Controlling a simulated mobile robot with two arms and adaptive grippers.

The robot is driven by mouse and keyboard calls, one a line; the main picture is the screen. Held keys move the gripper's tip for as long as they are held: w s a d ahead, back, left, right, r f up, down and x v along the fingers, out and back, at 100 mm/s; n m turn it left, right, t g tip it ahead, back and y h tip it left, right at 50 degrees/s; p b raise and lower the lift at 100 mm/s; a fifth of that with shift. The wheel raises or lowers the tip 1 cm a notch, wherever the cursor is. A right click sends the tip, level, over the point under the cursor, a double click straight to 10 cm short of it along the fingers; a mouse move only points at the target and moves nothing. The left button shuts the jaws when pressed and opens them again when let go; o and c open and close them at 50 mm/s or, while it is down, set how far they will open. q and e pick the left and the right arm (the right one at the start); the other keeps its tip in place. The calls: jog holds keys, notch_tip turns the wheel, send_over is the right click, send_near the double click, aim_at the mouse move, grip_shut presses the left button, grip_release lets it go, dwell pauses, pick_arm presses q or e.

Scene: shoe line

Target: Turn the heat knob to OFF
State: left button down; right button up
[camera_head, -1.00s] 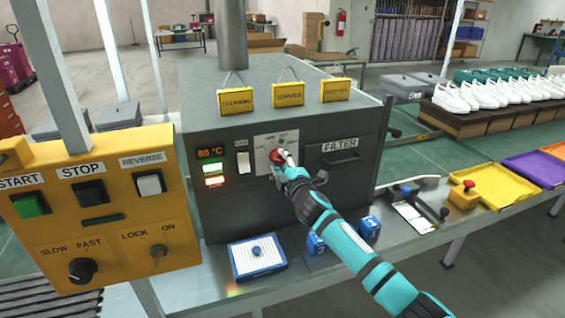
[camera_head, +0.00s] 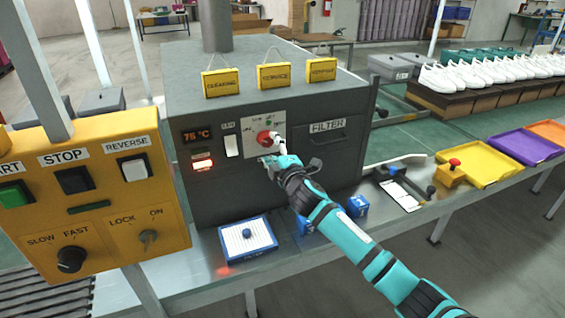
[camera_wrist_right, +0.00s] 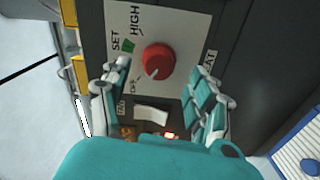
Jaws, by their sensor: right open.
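The red heat knob (camera_head: 264,138) is on a pale plate on the front of the dark grey heater box (camera_head: 300,175). In the right wrist view the knob (camera_wrist_right: 158,58) has a white mark at its lower left, toward the OFF label (camera_wrist_right: 135,86). HIGH and SET labels are above and left of it. My right gripper (camera_head: 273,150) is at the plate. In the wrist view its fingers (camera_wrist_right: 163,78) are spread, with the knob uncovered beyond them. Contact cannot be told. The temperature display (camera_head: 196,135) reads 75 °C. My left gripper is not in view.
A white switch (camera_head: 231,146) is left of the plate and the FILTER handle (camera_head: 328,140) is right. The yellow control panel (camera_head: 100,215) stands at left.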

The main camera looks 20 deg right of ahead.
jog(key=s, duration=0.8)
jog(key=shift+s+d, duration=0.15)
jog(key=shift+s, duration=0.25)
